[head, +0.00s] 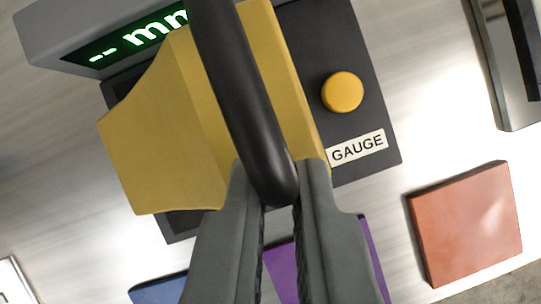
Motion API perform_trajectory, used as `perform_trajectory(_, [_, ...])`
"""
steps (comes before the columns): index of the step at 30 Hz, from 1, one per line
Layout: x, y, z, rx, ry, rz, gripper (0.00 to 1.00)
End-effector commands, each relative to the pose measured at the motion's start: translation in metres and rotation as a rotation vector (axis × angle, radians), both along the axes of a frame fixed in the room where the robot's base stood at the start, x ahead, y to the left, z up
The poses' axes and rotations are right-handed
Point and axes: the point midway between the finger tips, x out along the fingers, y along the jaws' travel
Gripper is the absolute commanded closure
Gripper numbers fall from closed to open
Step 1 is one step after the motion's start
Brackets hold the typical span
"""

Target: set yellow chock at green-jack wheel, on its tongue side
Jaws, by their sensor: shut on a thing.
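The yellow chock (165,130) fills the upper middle of the head view, with a thick black handle (240,100) arching over it. My gripper (280,195) is shut on the lower end of this handle, one grey finger on each side. The chock appears above a dark gauge plate; whether it touches the plate I cannot tell. No wheel, green jack or trailer tongue can be made out in this view.
The gauge (365,115) has a yellow round button, a "GAUGE" label and a green display reading "-- mm". An orange-red block (465,225) lies at right. Purple (362,245) and blue (158,290) pieces show below. A metal fixture (510,60) stands upper right.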

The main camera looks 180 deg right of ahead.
Motion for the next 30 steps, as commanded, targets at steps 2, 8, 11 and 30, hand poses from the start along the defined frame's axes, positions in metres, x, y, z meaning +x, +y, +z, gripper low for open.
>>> perform_trajectory(2, [0.0, 0.0, -0.003, 0.0, -0.002, 0.0, 1.0])
perform_trajectory(8, [0.0, 0.0, -0.017, 0.0, 0.0, 0.0, 1.0])
perform_trajectory(11, [0.0, 0.0, -0.031, 0.0, 0.001, 0.0, 1.0])
perform_trajectory(30, [0.0, 0.0, -0.049, 0.0, 0.0, 0.0, 0.72])
